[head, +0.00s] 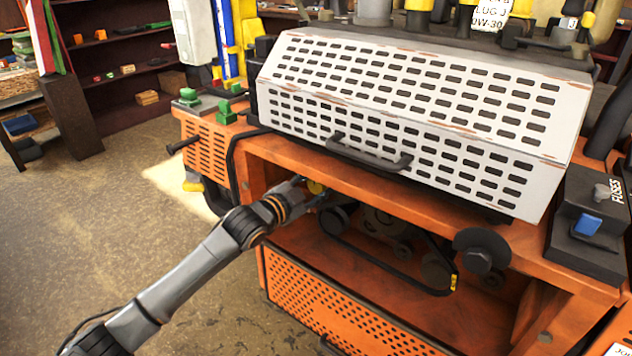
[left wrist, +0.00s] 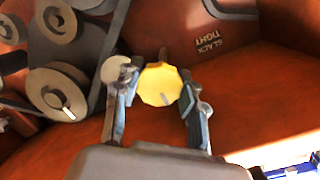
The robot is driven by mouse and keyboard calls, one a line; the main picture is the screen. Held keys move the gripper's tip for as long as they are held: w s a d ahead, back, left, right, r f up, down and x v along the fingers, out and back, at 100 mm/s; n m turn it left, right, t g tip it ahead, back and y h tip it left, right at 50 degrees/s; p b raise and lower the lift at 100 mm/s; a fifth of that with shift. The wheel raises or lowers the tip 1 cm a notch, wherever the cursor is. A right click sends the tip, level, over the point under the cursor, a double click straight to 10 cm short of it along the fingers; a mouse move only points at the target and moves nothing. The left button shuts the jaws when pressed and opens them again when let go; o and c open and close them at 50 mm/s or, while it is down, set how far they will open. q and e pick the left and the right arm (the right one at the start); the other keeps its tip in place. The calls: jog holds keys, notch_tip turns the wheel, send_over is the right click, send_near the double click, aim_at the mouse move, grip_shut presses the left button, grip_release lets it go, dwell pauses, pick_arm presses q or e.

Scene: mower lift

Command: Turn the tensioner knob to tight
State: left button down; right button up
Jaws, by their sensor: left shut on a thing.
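The yellow tensioner knob (left wrist: 160,84) sits between the two fingers of my left gripper (left wrist: 160,90), which is shut on it. A small pale mark shows near the knob's lower edge in the left wrist view. The words SLACK and TIGHT (left wrist: 208,40) are printed on the orange panel, up and right of the knob, and appear upside down. In the head view my left gripper (head: 318,194) reaches into the open front bay, and only a bit of the yellow knob (head: 315,187) shows. My right gripper is not in view.
Pulleys (left wrist: 62,90) and a black belt (head: 385,267) lie beside the knob inside the orange machine body (head: 490,235). A pale slotted cover (head: 420,95) with a dark handle (head: 368,155) hangs above the bay. A black fuse box (head: 588,225) stands at the right.

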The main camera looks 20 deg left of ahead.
pick_arm(q)
jog(key=shift+m, duration=0.3)
dwell(0.4)
jog(key=c, duration=0.7)
grip_release()
jog(key=shift+c, duration=0.2)
jog(key=v, duration=1.2)
